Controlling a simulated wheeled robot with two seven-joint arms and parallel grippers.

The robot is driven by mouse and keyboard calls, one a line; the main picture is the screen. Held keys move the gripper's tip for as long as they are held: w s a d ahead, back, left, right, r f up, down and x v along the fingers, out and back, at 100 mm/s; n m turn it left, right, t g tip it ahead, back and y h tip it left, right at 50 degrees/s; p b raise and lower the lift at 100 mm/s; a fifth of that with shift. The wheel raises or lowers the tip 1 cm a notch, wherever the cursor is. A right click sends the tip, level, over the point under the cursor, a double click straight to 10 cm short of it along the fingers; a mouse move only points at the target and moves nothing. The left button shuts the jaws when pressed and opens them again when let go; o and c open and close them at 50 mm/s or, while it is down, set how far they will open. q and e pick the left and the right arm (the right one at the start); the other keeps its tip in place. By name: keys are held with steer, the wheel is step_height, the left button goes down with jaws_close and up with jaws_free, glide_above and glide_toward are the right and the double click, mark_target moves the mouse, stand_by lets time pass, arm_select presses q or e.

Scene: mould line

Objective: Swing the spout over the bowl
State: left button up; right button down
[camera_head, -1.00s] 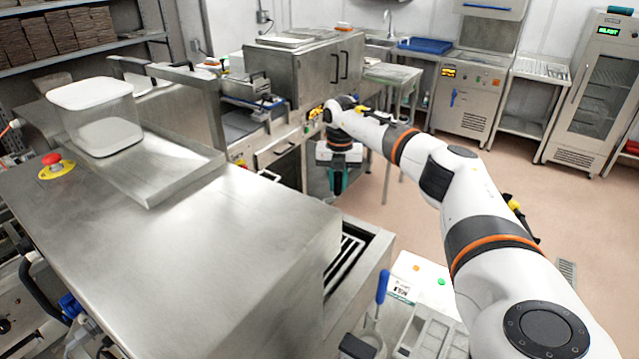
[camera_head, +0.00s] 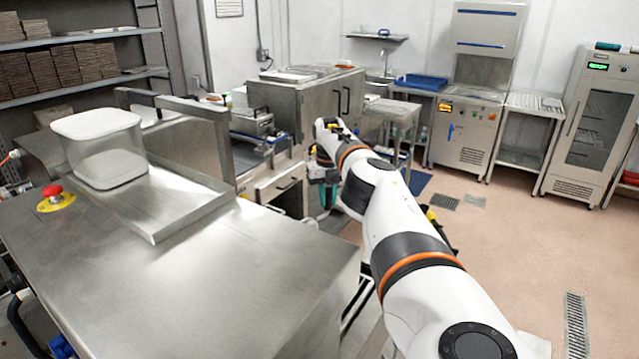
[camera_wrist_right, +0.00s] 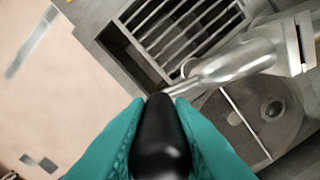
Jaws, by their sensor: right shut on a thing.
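My right gripper (camera_wrist_right: 160,103) has teal fingers shut on a black handle (camera_wrist_right: 160,145) in the wrist view. A shiny metal spout (camera_wrist_right: 236,62) lies just beyond the fingertips; a thin rod runs from near the handle toward it. Beside and partly under the spout is a round grey bowl (camera_wrist_right: 283,128) with a hub and a straight bar across it. In the head view my right gripper (camera_head: 327,196) is small and partly hidden by my arm, near the steel machine's front; spout and bowl cannot be made out there. My left gripper is out of view.
A slatted grate (camera_wrist_right: 178,32) lies beside the spout. In the head view, a steel counter (camera_head: 215,285) with a clear tub (camera_head: 100,160) and red stop button (camera_head: 52,190) fills the left. A glass-door cabinet (camera_head: 600,125) stands at right. The floor (camera_head: 500,235) between is open.

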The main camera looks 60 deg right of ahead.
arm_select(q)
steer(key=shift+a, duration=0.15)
arm_select(e)
steer(key=shift+s, duration=0.1)
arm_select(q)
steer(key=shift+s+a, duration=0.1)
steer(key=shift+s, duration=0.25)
arm_select(e)
steer(key=c, duration=1.3)
jaws_free()
steer(key=shift+s, duration=0.1)
steer(key=shift+r, duration=0.1)
step_height(320, 180, up, 5)
steer(key=shift+f+b, duration=0.2)
steer(key=shift+b, duration=0.55)
step_height(320, 180, up, 6)
steer(key=p, duration=0.3)
steer(key=shift+a+r+p, duration=0.1)
steer(key=shift+r+p, duration=0.1)
steer(key=shift+p, duration=0.2)
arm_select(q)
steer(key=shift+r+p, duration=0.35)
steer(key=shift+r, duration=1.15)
arm_select(e)
steer(key=shift+r, duration=0.45)
